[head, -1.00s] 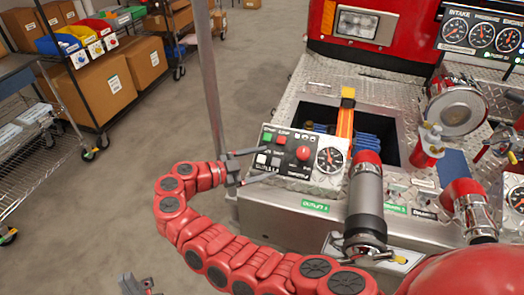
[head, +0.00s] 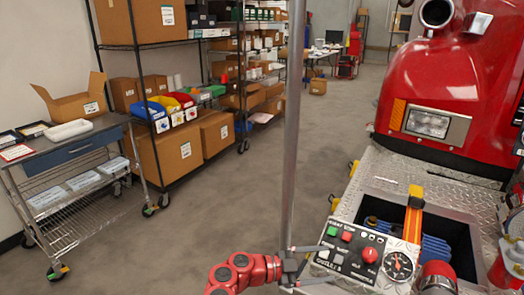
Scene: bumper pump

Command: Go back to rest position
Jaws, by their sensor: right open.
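A grey vertical pole (head: 294,130) stands behind the gripper. The red truck body (head: 450,75) and its diamond-plate deck (head: 390,165) are at the right. A steel cart (head: 75,145) and shelves with boxes (head: 170,145) stand left. The grey floor (head: 220,200) between is clear.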

